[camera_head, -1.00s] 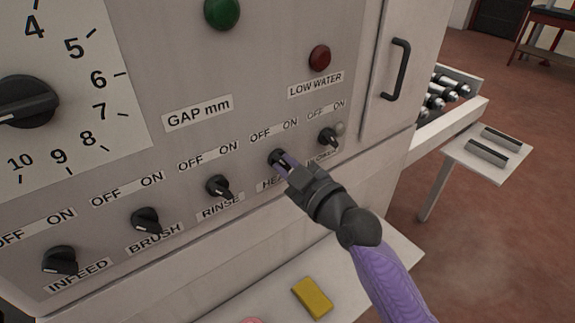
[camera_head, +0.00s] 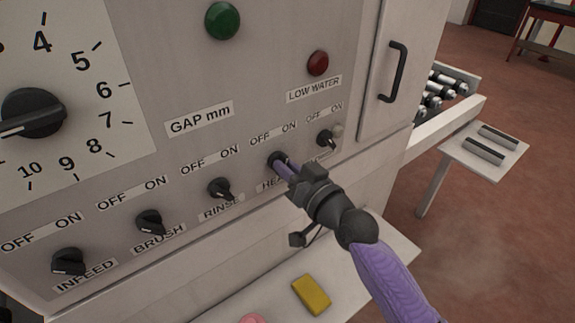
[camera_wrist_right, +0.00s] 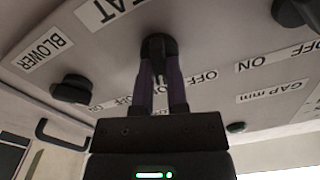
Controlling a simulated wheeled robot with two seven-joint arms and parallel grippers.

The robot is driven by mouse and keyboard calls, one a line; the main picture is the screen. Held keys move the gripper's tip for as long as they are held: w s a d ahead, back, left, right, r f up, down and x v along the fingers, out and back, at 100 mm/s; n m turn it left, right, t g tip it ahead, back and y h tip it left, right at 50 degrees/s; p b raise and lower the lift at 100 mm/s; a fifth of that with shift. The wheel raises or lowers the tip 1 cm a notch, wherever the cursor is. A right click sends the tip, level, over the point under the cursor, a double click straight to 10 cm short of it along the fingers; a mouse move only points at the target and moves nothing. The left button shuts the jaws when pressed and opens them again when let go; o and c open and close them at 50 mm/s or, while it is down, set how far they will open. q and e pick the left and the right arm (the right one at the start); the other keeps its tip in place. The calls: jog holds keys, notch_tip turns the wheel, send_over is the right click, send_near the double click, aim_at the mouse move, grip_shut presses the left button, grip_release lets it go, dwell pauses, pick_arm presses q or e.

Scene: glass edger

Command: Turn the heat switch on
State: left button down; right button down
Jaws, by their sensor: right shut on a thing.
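The heat switch (camera_head: 275,160) is a black rotary knob on the grey panel, under an OFF/ON label and above its partly hidden HEAT label. My right gripper (camera_head: 283,165) reaches it from the lower right and is shut on the knob. The right wrist view shows both purple fingers (camera_wrist_right: 161,90) on either side of the heat knob (camera_wrist_right: 158,46). In the head view the gripper hides much of the knob, so its exact pointing direction is hard to tell. My left gripper is not in view.
The blower knob (camera_head: 327,138) is close on the right and the rinse knob (camera_head: 219,188) on the left. Brush (camera_head: 150,222) and infeed (camera_head: 68,262) knobs are further left. A yellow sponge (camera_head: 311,294) lies on the ledge below. A door handle (camera_head: 393,71) is upper right.

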jog(key=m, duration=0.3)
jog(key=shift+m, duration=0.3)
dwell(0.5)
jog(key=c, duration=0.6)
grip_release()
jog(key=shift+c, duration=0.2)
jog(key=shift+d, duration=0.1)
